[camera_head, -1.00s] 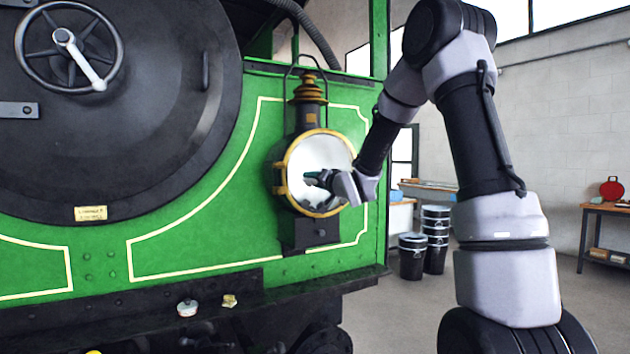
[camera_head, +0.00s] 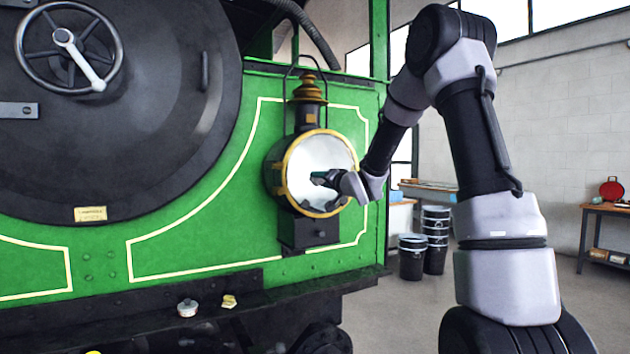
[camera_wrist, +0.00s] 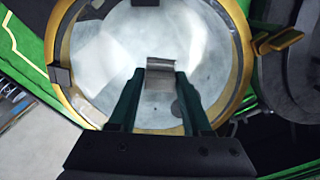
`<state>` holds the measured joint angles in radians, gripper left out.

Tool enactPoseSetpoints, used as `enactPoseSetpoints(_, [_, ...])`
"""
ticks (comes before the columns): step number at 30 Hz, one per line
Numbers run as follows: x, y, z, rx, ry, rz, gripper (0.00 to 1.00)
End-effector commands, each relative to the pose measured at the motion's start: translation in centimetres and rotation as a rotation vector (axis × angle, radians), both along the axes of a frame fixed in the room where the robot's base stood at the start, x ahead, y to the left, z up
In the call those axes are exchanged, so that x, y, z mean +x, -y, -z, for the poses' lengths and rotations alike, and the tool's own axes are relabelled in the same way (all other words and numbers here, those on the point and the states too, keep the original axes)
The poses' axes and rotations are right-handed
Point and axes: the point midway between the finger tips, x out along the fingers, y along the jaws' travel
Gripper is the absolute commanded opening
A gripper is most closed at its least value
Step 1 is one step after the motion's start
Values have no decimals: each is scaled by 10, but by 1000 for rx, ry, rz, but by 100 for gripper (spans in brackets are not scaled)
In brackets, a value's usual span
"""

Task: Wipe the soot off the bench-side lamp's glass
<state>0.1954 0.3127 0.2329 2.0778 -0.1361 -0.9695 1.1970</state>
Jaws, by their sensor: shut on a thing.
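The lamp (camera_head: 308,90) has a black body, a brass top and a round brass-rimmed glass (camera_head: 312,155). It is mounted on the green front of the tram. The glass (camera_wrist: 110,60) looks mostly pale, with hazy patches and a small dark round spot (camera_wrist: 176,108) in the wrist view. My gripper (camera_head: 318,179) is in front of the glass, around its middle to lower part. In the wrist view its dark green fingers (camera_wrist: 160,76) are shut on a small grey pad (camera_wrist: 161,66). I cannot tell whether the pad touches the glass.
The black smokebox door (camera_head: 120,130) with its handwheel (camera_head: 68,40) is to the left. A black ledge (camera_head: 245,300) below carries a small pale-topped jar (camera_head: 187,308) and a yellowish piece (camera_head: 229,301). Black drums (camera_head: 412,262) and a bench (camera_head: 600,209) stand at the right.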

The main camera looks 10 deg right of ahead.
Motion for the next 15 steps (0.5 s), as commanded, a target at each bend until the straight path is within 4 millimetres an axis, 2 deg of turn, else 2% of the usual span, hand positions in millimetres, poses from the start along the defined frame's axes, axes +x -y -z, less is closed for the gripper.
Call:
enactPoseSetpoints(8, [4, 9, 0, 0, 0, 0, 4])
enactPoseSetpoints(15, [2, -5, 0, 0, 1, -4, 4])
